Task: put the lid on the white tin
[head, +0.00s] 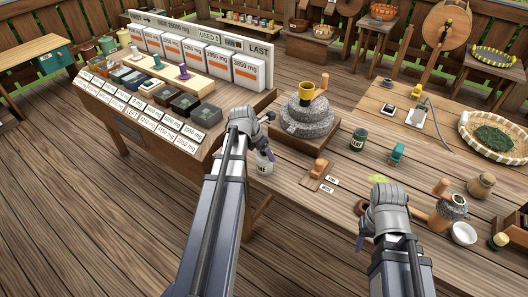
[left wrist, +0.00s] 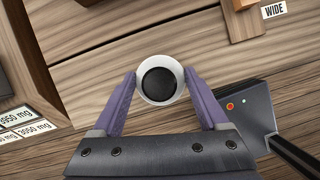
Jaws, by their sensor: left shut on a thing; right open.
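The white tin (head: 264,167) stands at the left edge of the work table, partly hidden by my left gripper (head: 262,149). In the left wrist view the white tin (left wrist: 143,83) is a round white rim with a dark round centre, seen from above. My left gripper (left wrist: 159,78) is shut on the tin, one purple finger on each side. My right gripper (head: 365,236) is open over the front of the table, with its fingers mostly hidden by its wrist.
A stone mill (head: 306,118) with a yellow cup stands behind the tin. A small wooden block (head: 318,169) with cards lies to its right. A dark green tin (head: 357,142), a teal item (head: 397,153) and a white bowl (head: 463,234) are farther right. A dark box (left wrist: 240,112) is near my left gripper.

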